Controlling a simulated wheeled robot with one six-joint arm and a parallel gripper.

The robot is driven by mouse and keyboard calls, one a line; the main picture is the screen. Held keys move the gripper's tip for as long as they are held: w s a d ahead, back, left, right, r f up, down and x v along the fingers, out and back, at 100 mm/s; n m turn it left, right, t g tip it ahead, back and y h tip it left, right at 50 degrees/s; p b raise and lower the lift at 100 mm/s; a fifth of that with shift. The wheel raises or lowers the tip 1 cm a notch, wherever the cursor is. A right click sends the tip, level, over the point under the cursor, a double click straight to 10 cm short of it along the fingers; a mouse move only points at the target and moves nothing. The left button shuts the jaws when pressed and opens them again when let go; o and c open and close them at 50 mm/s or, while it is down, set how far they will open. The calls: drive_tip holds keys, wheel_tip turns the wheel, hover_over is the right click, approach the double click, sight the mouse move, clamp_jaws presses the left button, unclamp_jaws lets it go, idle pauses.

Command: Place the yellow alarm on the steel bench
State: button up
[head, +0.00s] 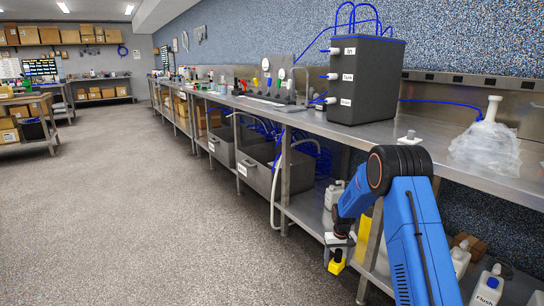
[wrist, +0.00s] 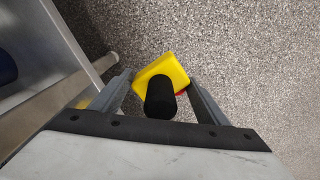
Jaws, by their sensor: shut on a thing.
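The yellow alarm (head: 336,266) hangs from my gripper (head: 338,246) in the head view, low in front of the bench and out over the floor side. In the wrist view the alarm (wrist: 168,68) is a yellow block with a black round part facing the camera and a bit of red at its edge. It sits between the two fingers of my gripper (wrist: 160,84), which is shut on it. The steel bench (head: 460,166) runs along the wall, its top well above the alarm. Speckled floor shows beneath the alarm in the wrist view.
On the bench top stand a dark tank (head: 365,82) with blue tubes, a plastic-wrapped item (head: 484,150) and a small white item (head: 409,138). Bare top lies between tank and wrapped item. A bench leg (head: 371,250) stands near my gripper.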

sight(337, 269)
drive_tip(key=f, duration=0.1)
drive_tip(key=s+f, duration=0.2)
drive_tip(key=shift+a+m, duration=0.25)
drive_tip(key=shift+m, duration=0.05)
drive_tip(key=s+f, duration=0.4)
drive_tip(key=s, duration=0.7)
drive_tip(key=shift+s+f, duration=0.15)
drive_tip(key=shift+s, duration=0.2)
